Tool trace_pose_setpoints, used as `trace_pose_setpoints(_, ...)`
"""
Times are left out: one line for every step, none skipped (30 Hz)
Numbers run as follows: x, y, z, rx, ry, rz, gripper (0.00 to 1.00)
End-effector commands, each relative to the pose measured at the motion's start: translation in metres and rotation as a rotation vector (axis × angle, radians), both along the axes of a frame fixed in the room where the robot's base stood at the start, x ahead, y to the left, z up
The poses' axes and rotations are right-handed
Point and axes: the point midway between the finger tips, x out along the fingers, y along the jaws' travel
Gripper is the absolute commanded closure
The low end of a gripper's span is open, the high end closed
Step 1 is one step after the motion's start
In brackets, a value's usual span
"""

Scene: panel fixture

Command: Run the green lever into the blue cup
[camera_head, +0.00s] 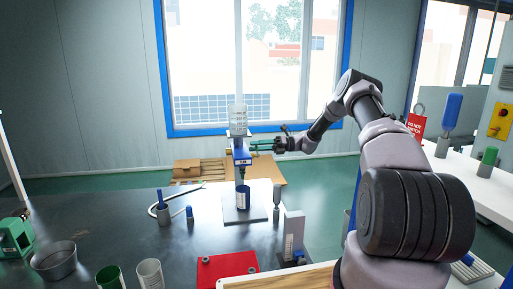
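A dispenser with a clear container (238,118) on top and a blue body (241,157) stands on the dark table. A dark blue cup (243,199) stands upright under its spout, on a grey base plate (231,215). A small green piece, seemingly the green lever (263,142), shows at the right side of the blue body. My arm reaches in from the right, and my gripper (272,146) is at this green piece. The fingertips are too small to tell whether they touch or close on it. The inside of the cup is hidden.
Blue-handled pieces (163,205), a metal bowl (53,262), a green cup (110,277) and a white cup (150,274) stand at the left. A red plate (228,268) and an upright grey panel (292,236) are at the front. A red tag (416,127) stands right.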

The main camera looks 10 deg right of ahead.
Motion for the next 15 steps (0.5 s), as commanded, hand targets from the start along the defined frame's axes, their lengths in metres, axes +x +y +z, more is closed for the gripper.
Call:
trace_pose_setpoints(0.0001,-0.0001,0.0001,0.0,0.0,0.0,0.77)
trace_pose_setpoints(0.0001,-0.0002,0.0001,0.0,0.0,0.0,0.88)
trace_pose_setpoints(0.0001,-0.0002,0.0001,0.0,0.0,0.0,1.0)
trace_pose_setpoints(0.0001,-0.0002,0.0001,0.0,0.0,0.0,1.0)
trace_pose_setpoints(0.0001,-0.0002,0.0001,0.0,0.0,0.0,1.0)
trace_pose_setpoints(0.0001,-0.0003,0.0001,0.0,-0.001,0.0,1.0)
trace_pose_setpoints(0.0001,-0.0003,0.0001,0.0,-0.001,0.0,1.0)
trace_pose_setpoints(0.0001,-0.0003,0.0001,0.0,-0.001,0.0,1.0)
trace_pose_setpoints(0.0,-0.0004,0.0001,0.0,-0.003,0.0,1.0)
trace_pose_setpoints(-0.0001,-0.0004,0.0002,0.0,-0.005,0.0,1.0)
trace_pose_setpoints(-0.0002,-0.0004,0.0004,0.0,-0.008,0.0,1.0)
trace_pose_setpoints(-0.0004,-0.0005,0.0006,0.0,-0.015,0.0,1.0)
trace_pose_setpoints(-0.0005,-0.0005,0.0007,0.0,-0.021,0.0,1.0)
trace_pose_setpoints(-0.0008,-0.0006,0.0011,0.0,-0.028,0.0,1.0)
trace_pose_setpoints(-0.0012,-0.0006,0.0015,0.0,-0.041,0.0,1.0)
